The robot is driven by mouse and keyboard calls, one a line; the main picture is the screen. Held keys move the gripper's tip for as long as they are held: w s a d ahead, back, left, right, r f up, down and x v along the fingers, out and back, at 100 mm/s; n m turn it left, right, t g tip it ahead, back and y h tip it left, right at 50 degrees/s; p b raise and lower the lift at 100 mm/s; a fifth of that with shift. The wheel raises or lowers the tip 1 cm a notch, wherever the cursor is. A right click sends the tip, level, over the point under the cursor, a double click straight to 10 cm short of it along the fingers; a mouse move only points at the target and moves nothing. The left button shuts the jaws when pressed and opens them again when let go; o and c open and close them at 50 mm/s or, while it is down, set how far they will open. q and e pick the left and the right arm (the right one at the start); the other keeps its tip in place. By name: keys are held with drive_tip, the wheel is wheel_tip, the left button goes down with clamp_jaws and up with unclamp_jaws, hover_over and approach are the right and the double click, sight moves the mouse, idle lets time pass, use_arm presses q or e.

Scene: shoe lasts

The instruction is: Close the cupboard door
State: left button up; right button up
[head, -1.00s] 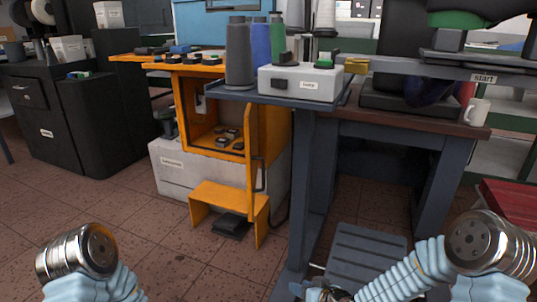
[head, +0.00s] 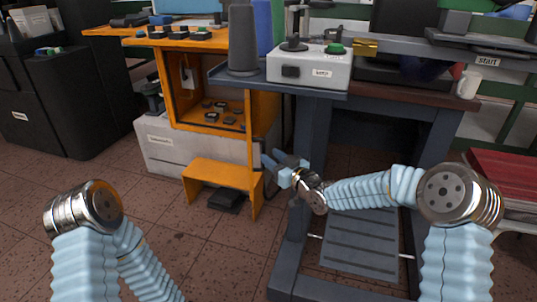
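The orange cupboard (head: 163,88) stands left of centre, its front open and small dark items on its inner floor. Its orange door (head: 254,125) stands swung outward at the right side of the opening and shows nearly edge-on. My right gripper (head: 273,160) is beside the lower part of the door, on its right side. Its two light blue fingers look spread apart, with nothing seen between them. I cannot tell whether they touch the door. The door's handle is not clear here. My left arm shows at lower left, but its gripper is out of view.
An orange step (head: 222,176) stands on the floor before the cupboard, with a black pedal (head: 225,201) under it. The tiled floor at front left is clear.

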drive_tip(key=shift+x, duration=1.25)
clamp_jaws()
